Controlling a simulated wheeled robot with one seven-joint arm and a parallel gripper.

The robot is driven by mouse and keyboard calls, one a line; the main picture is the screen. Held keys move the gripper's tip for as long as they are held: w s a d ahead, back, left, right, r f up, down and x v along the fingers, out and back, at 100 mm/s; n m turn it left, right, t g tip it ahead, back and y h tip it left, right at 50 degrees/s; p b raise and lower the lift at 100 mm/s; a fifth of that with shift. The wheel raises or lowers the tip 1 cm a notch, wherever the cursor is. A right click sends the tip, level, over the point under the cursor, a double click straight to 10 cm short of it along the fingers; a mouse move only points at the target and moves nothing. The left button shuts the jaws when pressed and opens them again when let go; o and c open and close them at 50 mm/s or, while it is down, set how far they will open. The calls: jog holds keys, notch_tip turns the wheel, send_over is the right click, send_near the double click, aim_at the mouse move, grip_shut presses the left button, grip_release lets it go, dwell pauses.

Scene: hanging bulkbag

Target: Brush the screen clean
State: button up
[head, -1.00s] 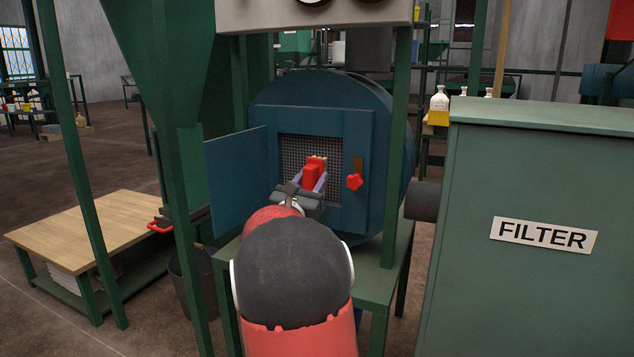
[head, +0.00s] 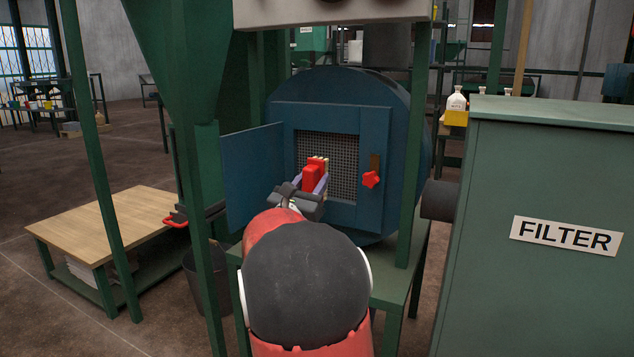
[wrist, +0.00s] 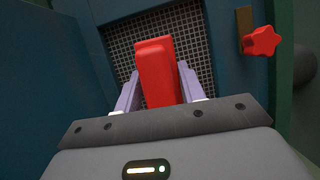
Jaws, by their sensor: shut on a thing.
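The screen (head: 342,160) is a grey wire mesh set in the square opening of a blue drum-shaped housing, and it also shows in the wrist view (wrist: 190,30). My gripper (head: 314,182) is in front of the screen's left half, its pale purple fingers (wrist: 156,90) on either side of a red brush (wrist: 155,70). The gripper is shut on the brush. In the head view pale bristles show at the far end of the red brush (head: 313,176), towards the mesh. I cannot tell whether the bristles touch the mesh.
The blue door (head: 252,178) stands open left of the opening. A red star knob (head: 371,179) is on the right of the frame. A green post (head: 411,140) and a FILTER cabinet (head: 550,270) stand to the right. A low wooden table (head: 105,222) is at left.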

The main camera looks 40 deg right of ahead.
aim_at(307, 181)
jog(key=shift+s+a, duration=0.35)
jog(key=shift+a, duration=0.55)
jog(key=shift+s+a, duration=0.3)
jog(key=shift+a, duration=0.4)
jog(key=shift+s+a, duration=0.3)
jog(key=shift+a, duration=0.4)
